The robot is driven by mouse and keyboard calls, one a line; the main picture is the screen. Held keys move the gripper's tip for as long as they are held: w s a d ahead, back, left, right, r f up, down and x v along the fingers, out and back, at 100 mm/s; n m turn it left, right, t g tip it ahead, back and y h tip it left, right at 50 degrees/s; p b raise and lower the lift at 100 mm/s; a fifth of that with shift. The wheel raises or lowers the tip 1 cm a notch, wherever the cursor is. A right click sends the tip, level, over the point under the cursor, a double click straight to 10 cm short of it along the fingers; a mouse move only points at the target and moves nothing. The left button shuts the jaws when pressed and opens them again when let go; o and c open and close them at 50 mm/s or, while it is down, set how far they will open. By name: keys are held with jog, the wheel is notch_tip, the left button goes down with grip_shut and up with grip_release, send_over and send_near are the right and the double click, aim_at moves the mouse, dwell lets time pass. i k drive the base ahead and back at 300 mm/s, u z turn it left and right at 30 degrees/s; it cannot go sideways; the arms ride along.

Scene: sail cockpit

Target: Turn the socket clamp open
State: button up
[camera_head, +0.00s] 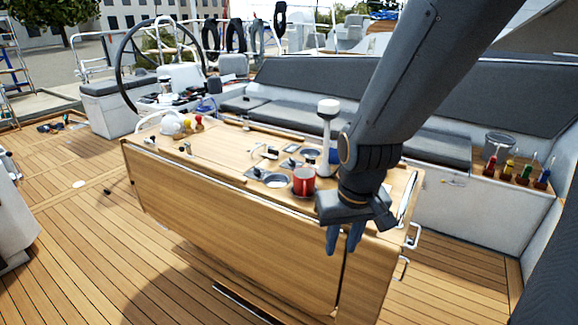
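The wooden cockpit table (215,148) stands in the middle, with one leaf hanging down its near side. Small metal fittings and round sockets (275,181) sit on its top. A small pale lever-like fitting (264,151) lies near the middle; I cannot tell for sure which fitting is the socket clamp. A tall white post with a round cap (327,125) stands upright at the table's right part. My gripper (344,243) points down in front of the right end of the table, apart from these fittings. Its two fingers show a gap with nothing between them.
A red mug (304,181) stands just left of my gripper. A white rounded thing (172,124) and small red and yellow items are at the table's left end. A steering wheel (140,65) is behind. Grey benches line the back. Coloured-handled tools (508,170) stand at right.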

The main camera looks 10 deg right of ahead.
aim_at(312, 161)
jog(key=u, duration=0.25)
jog(key=k, duration=0.35)
jog(key=u, duration=0.1)
jog(key=i, duration=1.1)
jog(key=z, duration=0.6)
